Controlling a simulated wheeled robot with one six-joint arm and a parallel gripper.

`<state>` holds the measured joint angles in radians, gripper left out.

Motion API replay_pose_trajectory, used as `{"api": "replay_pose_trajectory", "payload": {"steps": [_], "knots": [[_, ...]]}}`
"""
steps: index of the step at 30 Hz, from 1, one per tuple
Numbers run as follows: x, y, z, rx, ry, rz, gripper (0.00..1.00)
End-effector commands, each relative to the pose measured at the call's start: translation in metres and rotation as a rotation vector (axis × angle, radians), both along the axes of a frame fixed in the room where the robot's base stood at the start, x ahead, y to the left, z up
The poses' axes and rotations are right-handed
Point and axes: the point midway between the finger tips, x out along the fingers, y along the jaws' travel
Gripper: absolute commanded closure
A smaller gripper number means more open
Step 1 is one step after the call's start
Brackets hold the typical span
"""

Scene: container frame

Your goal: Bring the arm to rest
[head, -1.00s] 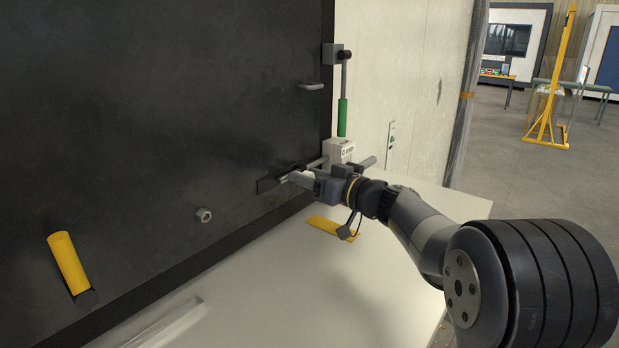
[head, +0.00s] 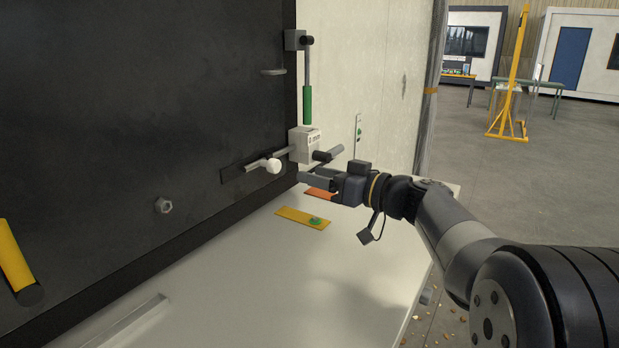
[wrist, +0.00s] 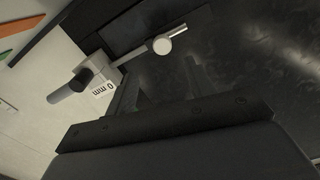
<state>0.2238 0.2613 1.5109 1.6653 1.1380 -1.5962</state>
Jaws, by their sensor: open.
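My arm reaches in from the lower right in the head view. My gripper (head: 312,179) is open and empty, above the white table and a little right of the white-knobbed rod (head: 272,166). In the wrist view the two fingers of my gripper (wrist: 160,86) stand apart. Beyond them the white knob (wrist: 162,45) shows with dark panel around it, clear of the fingers. A white block marked "0 mm" (head: 305,146) with a dark handle (head: 328,155) sits close beyond the gripper.
The black panel (head: 120,110) fills the left, with a hex bolt (head: 163,206) and yellow tube (head: 15,258). A green-handled lever (head: 307,105) is above. Yellow (head: 295,215) and orange (head: 318,194) strips lie on the table (head: 270,290). Open floor lies right.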

Motion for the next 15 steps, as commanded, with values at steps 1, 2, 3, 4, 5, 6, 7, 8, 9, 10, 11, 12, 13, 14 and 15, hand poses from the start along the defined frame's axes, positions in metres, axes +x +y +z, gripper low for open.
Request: {"api": "replay_pose_trajectory", "payload": {"steps": [1, 2, 3, 4, 5, 6, 7, 8, 9, 10, 11, 12, 13, 14, 15], "knots": [[0.0, 0.0, 0.0, 0.0, 0.0, 0.0, 0.49], [0.0, 0.0, 0.0, 0.0, 0.0, 0.0, 0.49], [0.0, 0.0, 0.0, 0.0, 0.0, 0.0, 0.49], [0.0, 0.0, 0.0, 0.0, 0.0, 0.0, 0.49], [0.0, 0.0, 0.0, 0.0, 0.0, 0.0, 0.49], [0.0, 0.0, 0.0, 0.0, 0.0, 0.0, 0.49], [0.0, 0.0, 0.0, 0.0, 0.0, 0.0, 0.49], [0.0, 0.001, 0.0, 0.0, 0.0, 0.0, 0.49], [0.001, 0.002, 0.001, 0.0, 0.0, 0.001, 0.49], [0.002, 0.003, 0.001, 0.001, 0.001, 0.001, 0.49], [0.003, 0.005, 0.001, 0.001, 0.001, 0.001, 0.49], [0.005, 0.008, 0.001, 0.001, 0.001, 0.002, 0.49], [0.008, 0.01, 0.002, 0.001, 0.0, 0.003, 0.49], [0.01, 0.013, 0.002, 0.001, 0.002, 0.004, 0.49], [0.014, 0.019, 0.002, 0.001, 0.002, 0.004, 0.49]]}}
